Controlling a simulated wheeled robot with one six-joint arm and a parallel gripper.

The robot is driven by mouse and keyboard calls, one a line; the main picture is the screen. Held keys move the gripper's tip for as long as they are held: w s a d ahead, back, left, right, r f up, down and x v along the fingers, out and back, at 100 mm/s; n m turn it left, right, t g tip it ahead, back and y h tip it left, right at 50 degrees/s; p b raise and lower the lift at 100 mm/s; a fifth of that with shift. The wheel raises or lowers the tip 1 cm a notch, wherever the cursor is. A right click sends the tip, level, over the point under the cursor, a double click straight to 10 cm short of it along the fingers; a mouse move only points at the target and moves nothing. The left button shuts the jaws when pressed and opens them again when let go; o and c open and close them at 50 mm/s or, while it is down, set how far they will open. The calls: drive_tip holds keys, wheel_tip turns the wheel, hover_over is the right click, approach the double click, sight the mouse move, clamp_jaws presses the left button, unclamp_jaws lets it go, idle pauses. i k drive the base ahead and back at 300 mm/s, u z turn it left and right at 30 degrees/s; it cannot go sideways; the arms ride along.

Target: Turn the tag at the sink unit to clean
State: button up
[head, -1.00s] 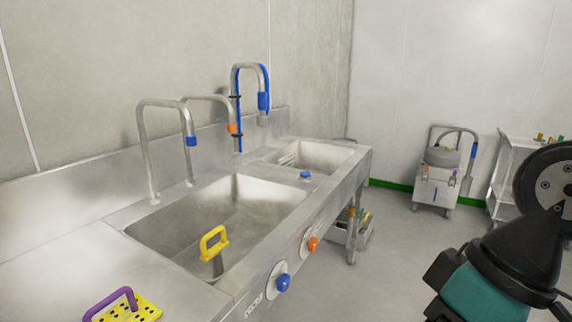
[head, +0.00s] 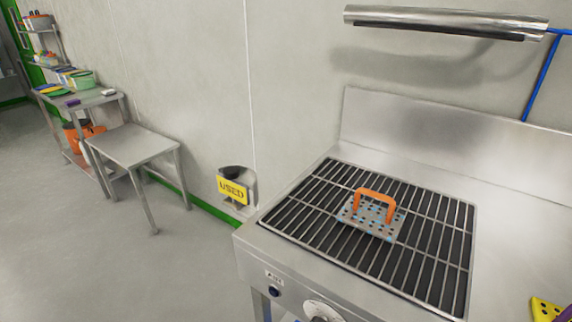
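A yellow tag (head: 232,190) with the word "USED" in dark letters shows just beyond the left end of the steel sink unit (head: 262,254). It faces the camera, slightly tilted in the picture, in front of a grey holder with a dark opening (head: 238,174) close to the wall. I cannot tell exactly how the tag is fixed. My gripper is not in view.
A grate (head: 430,240) in the unit's top bears a perforated plate with an orange handle (head: 375,193). A steel rail (head: 445,20) is above. A low steel table (head: 135,146) and stocked shelves stand left. The left floor (head: 90,250) is clear.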

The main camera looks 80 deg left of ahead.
sight(238, 191)
drive_tip(key=u, duration=2.75)
drive_tip(key=i, duration=0.45)
drive_tip(key=z, duration=0.05)
